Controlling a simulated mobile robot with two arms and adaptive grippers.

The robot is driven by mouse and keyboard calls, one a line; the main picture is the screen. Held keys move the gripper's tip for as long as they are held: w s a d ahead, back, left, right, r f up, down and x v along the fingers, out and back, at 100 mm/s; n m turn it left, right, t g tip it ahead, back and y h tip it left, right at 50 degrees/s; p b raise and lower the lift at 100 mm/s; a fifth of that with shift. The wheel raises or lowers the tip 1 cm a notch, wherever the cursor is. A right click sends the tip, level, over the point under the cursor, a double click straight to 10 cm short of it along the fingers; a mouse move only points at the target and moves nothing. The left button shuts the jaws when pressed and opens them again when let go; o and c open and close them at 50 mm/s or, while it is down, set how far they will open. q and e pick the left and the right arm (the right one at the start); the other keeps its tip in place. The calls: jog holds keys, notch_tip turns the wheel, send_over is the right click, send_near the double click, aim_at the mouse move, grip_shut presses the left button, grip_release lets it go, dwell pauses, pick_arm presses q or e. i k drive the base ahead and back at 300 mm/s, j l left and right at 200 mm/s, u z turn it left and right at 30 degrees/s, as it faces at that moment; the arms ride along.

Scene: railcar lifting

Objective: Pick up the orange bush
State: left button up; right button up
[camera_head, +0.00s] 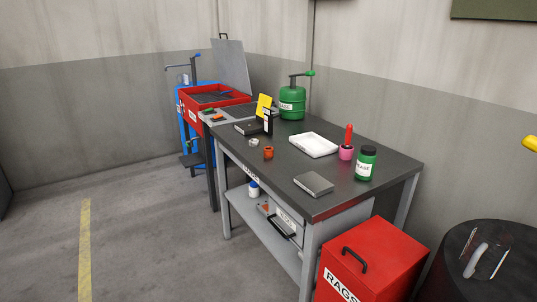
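The orange bush (268,153) is a small ring-like cylinder standing on the dark top of the workbench (375,174). It sits near the bench's front left edge, beside a small white ring (254,142). Nothing covers it in this view. Neither of my grippers shows in the picture.
A white tray (313,145), a grey box (313,184), a green jar (366,163), a pink pot with a red handle (347,150) and a green grease pump (292,104) stand on the bench. A red rags bin (385,262) and dark drum (492,245) stand at right. Floor at left is clear.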

aim_at(267, 151)
jog(key=i+j+z, duration=0.15)
jog(key=i+j, duration=0.25)
jog(key=i+j+z, duration=0.15)
jog(key=i+j, duration=0.2)
jog(key=i+j+z, duration=0.1)
jog(key=i+j, duration=0.25)
jog(key=j, duration=0.25)
jog(key=i+j+z, duration=0.15)
jog(key=i+j, duration=0.15)
jog(key=j, duration=0.2)
